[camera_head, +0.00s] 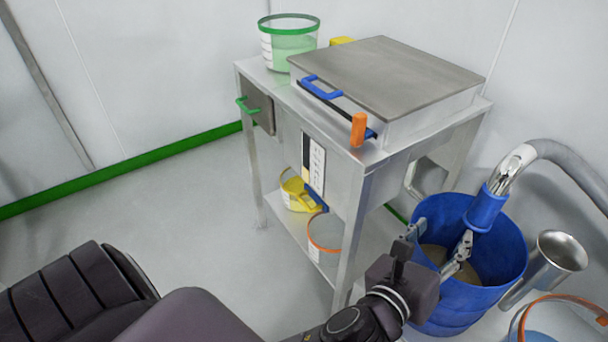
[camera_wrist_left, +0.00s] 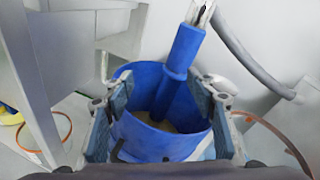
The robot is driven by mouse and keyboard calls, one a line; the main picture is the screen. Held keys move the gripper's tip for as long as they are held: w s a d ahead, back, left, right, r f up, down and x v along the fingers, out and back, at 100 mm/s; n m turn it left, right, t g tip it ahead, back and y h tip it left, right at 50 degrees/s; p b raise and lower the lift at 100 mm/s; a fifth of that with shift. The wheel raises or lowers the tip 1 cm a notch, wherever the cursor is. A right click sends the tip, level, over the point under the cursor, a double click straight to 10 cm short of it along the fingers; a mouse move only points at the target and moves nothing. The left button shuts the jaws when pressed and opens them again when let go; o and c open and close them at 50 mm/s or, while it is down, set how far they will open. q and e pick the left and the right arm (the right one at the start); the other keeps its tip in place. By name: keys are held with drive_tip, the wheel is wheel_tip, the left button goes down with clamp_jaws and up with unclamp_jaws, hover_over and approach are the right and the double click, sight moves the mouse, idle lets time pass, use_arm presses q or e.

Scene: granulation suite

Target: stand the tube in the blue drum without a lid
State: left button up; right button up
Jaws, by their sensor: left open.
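The blue drum (camera_head: 465,301) stands open on the floor at the right, with brownish powder inside. It also fills the middle of the left wrist view (camera_wrist_left: 162,142). The tube (camera_head: 485,210) has a blue sleeve, a metal coupling and a grey hose. Its blue part reaches down inside the drum, leaning near the rear wall; it also shows in the left wrist view (camera_wrist_left: 183,52). Whether its lower end touches the powder is unclear. My left gripper (camera_head: 437,246) is open and empty at the drum's near side, its fingers apart from the tube. My right gripper is not in view.
A steel cart (camera_head: 357,215) stands left of the drum, holding a lidded steel box (camera_head: 388,72) and a green-rimmed tub (camera_head: 289,42). A metal cylinder (camera_head: 545,265) leans beside the drum. An orange-rimmed container (camera_head: 560,302) sits at lower right. Floor left of the cart is clear.

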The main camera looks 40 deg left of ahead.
use_arm(q)
drive_tip(key=a+f+n+g, duration=0.1)
drive_tip(key=f+n, duration=0.1)
drive_tip(key=s+a+f+n+g, duration=0.1)
drive_tip(key=a+f+n, duration=0.1)
drive_tip(key=a+f+n+y, duration=0.1)
drive_tip(key=f+n, duration=0.1)
drive_tip(key=f, duration=0.1)
drive_tip(key=shift+s+a+n+g, duration=0.3)
drive_tip(key=shift+a+n+g, duration=0.05)
drive_tip(key=shift+n+g, duration=0.05)
drive_tip(key=s+a+f+n+g, duration=0.5)
drive_tip(key=s+f+n, duration=0.4)
drive_tip(key=n, duration=0.3)
drive_tip(key=s+a+f+n+g, duration=0.5)
drive_tip(key=s+f+n, duration=0.4)
drive_tip(key=s+n, duration=0.2)
drive_tip(key=shift+s+a+n, duration=0.15)
drive_tip(key=shift+a+n, duration=0.25)
drive_tip(key=shift+n, duration=0.3)
